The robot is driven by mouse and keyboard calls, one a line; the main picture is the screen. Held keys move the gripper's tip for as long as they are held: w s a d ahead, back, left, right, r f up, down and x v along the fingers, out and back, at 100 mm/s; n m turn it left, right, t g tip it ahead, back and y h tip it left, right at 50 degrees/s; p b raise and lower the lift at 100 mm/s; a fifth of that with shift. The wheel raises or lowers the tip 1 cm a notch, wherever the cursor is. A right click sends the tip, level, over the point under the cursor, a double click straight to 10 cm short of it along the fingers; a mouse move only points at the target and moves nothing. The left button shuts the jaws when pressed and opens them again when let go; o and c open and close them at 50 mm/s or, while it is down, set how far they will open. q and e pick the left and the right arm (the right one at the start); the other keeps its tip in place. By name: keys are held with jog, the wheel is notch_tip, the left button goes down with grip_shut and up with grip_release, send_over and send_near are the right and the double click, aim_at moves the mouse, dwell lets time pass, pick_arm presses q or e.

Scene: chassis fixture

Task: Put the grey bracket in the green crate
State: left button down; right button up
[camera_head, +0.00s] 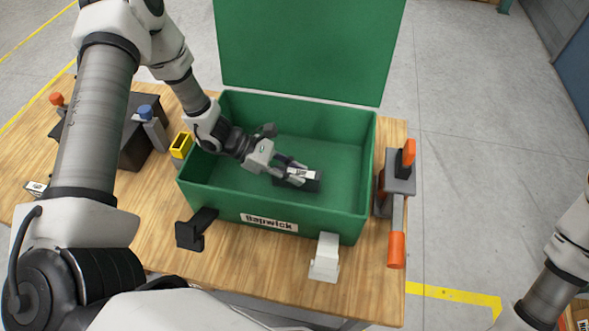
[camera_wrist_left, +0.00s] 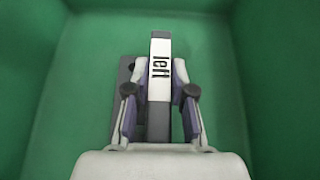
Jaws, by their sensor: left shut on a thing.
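In the left wrist view the gripper (camera_wrist_left: 160,105) has a finger on each side of the bracket (camera_wrist_left: 160,48), whose label reads "left". The bracket is inside the crate's walls, low near the floor. I cannot tell whether it touches the floor. My right gripper is out of view.
The crate's green lid (camera_head: 310,45) stands raised at the back. A black bracket (camera_head: 190,235) and a white bracket (camera_head: 325,262) are at the crate's front. A clamp with orange handles (camera_head: 398,187) stands right of it. A yellow block (camera_head: 181,146) is at its left.

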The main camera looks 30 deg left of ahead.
pick_arm(q)
jog(key=shift+s+f+b, duration=0.1)
jog(key=shift+b, duration=0.2)
jog(key=c, duration=1)
grip_release()
jog(key=shift+a+r+p, duration=0.15)
jog(key=shift+r+p, duration=0.15)
jog(key=shift+r, duration=0.05)
jog(key=v, duration=0.7)
jog(key=shift+s+a, duration=0.1)
jog(key=shift+a, duration=0.05)
